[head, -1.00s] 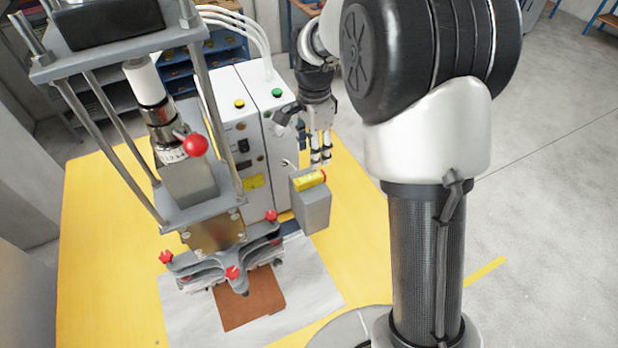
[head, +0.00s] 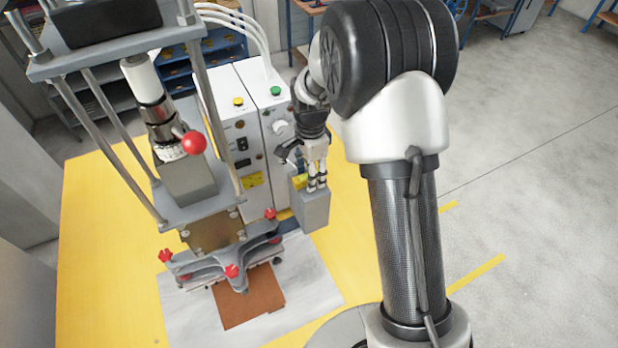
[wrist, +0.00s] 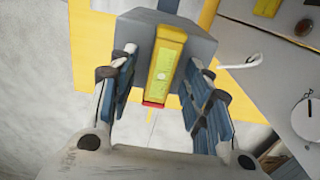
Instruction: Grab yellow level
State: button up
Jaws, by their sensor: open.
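The yellow level (wrist: 168,65) is a slim yellow bar with a red end, lying on top of a grey block (wrist: 199,43). In the head view the level (head: 299,182) is mostly hidden behind my gripper (head: 317,184). In the wrist view my gripper (wrist: 160,95) is open, with one finger on each side of the level. The level's red end points toward the gripper's palm. I cannot tell whether either finger touches the level or the block.
A white control cabinet (head: 228,125) with buttons stands just behind and left of the block. A welding press (head: 188,185) with red knobs stands further left on the yellow table (head: 100,250). Open grey floor (head: 520,170) lies to the right.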

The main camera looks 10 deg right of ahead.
jog(key=shift+c, duration=0.4)
grip_shut()
